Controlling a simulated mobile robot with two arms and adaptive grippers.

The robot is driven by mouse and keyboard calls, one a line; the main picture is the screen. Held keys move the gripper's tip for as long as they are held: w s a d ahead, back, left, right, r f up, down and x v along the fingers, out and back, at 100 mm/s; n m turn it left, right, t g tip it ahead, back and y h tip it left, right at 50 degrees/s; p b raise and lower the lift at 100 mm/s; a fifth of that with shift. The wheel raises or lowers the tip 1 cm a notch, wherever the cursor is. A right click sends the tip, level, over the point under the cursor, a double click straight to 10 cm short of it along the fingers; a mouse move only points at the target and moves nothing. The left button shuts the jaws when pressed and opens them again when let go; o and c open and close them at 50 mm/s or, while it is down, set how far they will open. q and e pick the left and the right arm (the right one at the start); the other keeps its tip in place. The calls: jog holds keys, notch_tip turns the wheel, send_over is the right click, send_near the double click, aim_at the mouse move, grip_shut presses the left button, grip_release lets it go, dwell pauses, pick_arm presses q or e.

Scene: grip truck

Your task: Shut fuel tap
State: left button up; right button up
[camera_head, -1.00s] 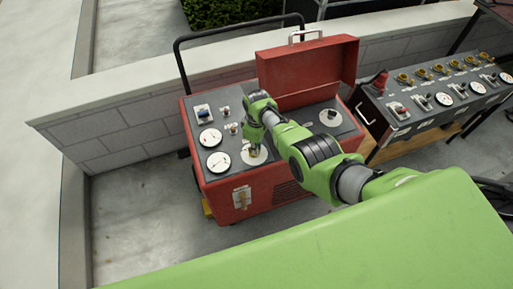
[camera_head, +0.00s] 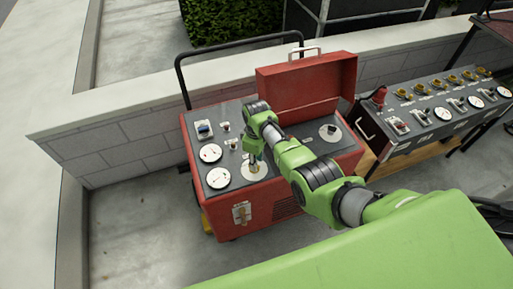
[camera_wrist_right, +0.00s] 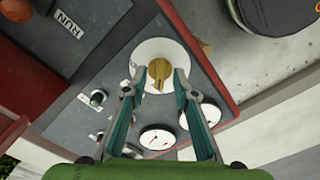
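A red machine (camera_head: 262,213) with a grey top panel stands by the low wall. On its panel, a white disc (camera_head: 262,174) carries a brass-coloured knob, which shows clearly in the wrist view (camera_wrist_right: 160,71). My right gripper (camera_head: 254,160) points down over this disc. In the right wrist view, its two fingers (camera_wrist_right: 162,82) are apart, with the knob between and just beyond their tips; I cannot tell whether they touch it. A plate with a tan lever (camera_head: 242,213) is on the machine's front face. I cannot read which control is labelled fuel tap. My left gripper is not in view.
Gauges (camera_head: 218,177) and small switches (camera_head: 203,129) lie left of the gripper. A second disc with a dark knob (camera_head: 330,132) is to the right, before the raised red lid (camera_head: 307,84). A dark control box (camera_head: 430,115) stands further right.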

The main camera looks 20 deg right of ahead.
notch_tip(320, 180, up, 10)
dwell(0.4)
jog(key=shift+f, duration=0.1)
jog(key=s+d+f+m+t, duration=0.1)
jog(key=s+f+m, duration=0.1)
jog(key=s, duration=0.6)
jog(key=s+d+f+m+t, duration=0.1)
jog(key=s+d+f+m, duration=0.15)
jog(key=s, duration=0.65)
jog(key=s+r+m+t, duration=0.1)
jog(key=s+r+m, duration=0.1)
jog(key=s+r, duration=0.35)
jog(key=s+r+m+t, duration=0.1)
jog(key=s+r, duration=0.2)
jog(key=s, duration=0.6)
notch_tip(320, 180, down, 31)
jog(key=s+g+b, duration=0.2)
jog(key=b, duration=0.1)
jog(key=s+d+f+g+b, duration=0.1)
jog(key=s+d+f+b, duration=0.1)
jog(key=s+f, duration=1.5)
